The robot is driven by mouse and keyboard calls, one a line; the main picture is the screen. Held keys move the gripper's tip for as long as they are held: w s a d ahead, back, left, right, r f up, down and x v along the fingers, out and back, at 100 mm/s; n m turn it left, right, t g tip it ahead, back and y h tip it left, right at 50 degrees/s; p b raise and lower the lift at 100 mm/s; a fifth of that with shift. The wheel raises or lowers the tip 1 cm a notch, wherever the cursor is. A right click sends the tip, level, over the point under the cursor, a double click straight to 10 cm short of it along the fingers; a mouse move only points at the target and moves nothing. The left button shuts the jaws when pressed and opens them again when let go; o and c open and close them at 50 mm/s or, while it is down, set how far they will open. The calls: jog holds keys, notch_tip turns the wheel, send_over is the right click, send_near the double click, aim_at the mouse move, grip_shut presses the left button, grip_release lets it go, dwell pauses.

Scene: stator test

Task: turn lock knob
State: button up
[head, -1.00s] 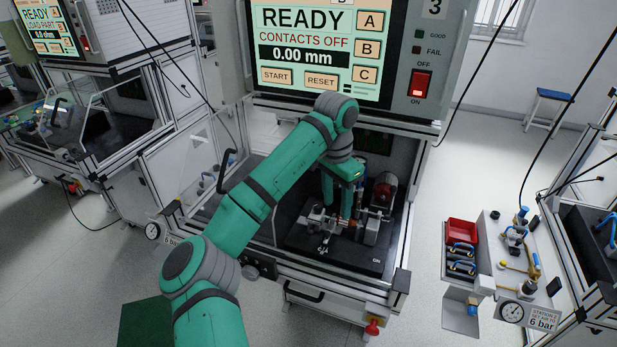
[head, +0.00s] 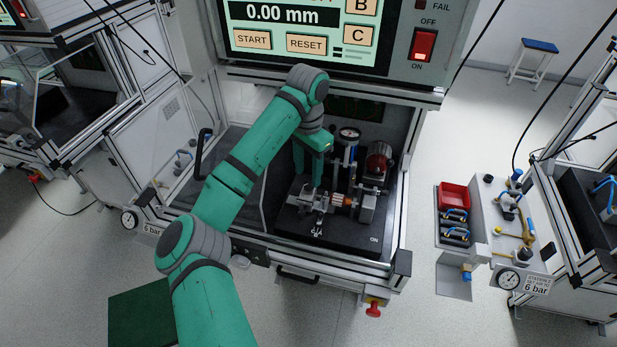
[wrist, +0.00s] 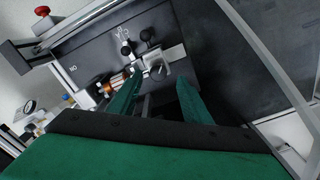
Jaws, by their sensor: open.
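The test fixture has a silver clamp block (head: 308,197) on a black base plate (head: 350,243) inside the station. It also shows in the wrist view (wrist: 172,57). A copper-coloured part (head: 345,201) lies to the right of the clamp. My gripper (head: 309,181) is open, pointing down at the clamp block's left part. In the wrist view its fingers (wrist: 160,80) are apart with nothing held; whether they touch the fixture is unclear.
The station's screen panel (head: 300,30) hangs above. Frame posts and a clear side panel border the bay.

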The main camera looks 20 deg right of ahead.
aim_at(308, 184)
jog(key=shift+s+a+f, duration=0.1)
jog(key=shift+a+f, duration=0.15)
jog(key=shift+f, duration=0.8)
jog(key=shift+s+d+f, duration=0.15)
jog(key=shift+d+f, duration=0.1)
jog(key=shift+f, duration=0.2)
jog(key=c, duration=1)
jog(key=shift+c, duration=0.2)
